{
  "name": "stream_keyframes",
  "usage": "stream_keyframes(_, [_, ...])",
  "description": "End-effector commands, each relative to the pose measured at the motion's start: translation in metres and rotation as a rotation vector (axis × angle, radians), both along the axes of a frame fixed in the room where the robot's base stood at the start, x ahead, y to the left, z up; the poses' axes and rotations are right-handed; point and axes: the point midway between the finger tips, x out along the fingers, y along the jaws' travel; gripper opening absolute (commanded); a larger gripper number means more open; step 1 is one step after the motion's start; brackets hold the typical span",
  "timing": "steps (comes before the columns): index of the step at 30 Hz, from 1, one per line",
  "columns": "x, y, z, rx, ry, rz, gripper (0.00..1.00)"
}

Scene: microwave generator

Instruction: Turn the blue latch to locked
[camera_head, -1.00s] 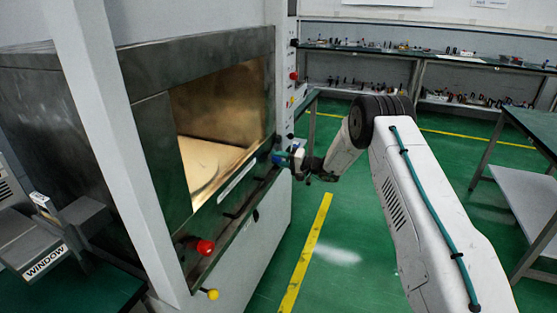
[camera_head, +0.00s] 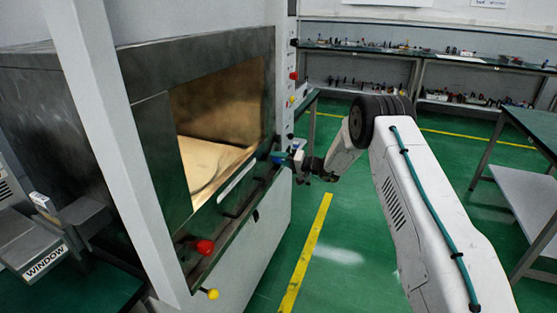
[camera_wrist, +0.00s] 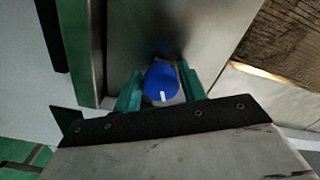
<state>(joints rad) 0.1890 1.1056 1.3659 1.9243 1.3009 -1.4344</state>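The blue latch (camera_wrist: 162,83) is a round blue knob with a short white mark pointing down in the wrist view. My gripper (camera_wrist: 160,86) has its two green fingers on either side of the knob. The fingers look apart, with narrow gaps beside the knob; contact is not clear. In the head view a small blue patch (camera_head: 278,157) shows at the oven's right front edge, and my gripper (camera_head: 291,158) is right beside it. The knob's far side and base are partly hidden.
The microwave chamber (camera_head: 215,140) is open at the front, with a pale plate inside. A red knob (camera_head: 204,247) and a yellow knob (camera_head: 212,294) stick out at its lower front. A workbench (camera_head: 530,125) stands at the right. Green floor between is clear.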

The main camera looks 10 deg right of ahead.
Motion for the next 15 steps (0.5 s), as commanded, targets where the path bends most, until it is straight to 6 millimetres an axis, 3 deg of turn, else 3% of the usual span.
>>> stream_keyframes(10, [-0.001,0.001,0.001,0.001,-0.001,0.002,0.56])
stream_keyframes(15, [-0.011,-0.015,0.001,0.000,0.000,0.000,0.56])
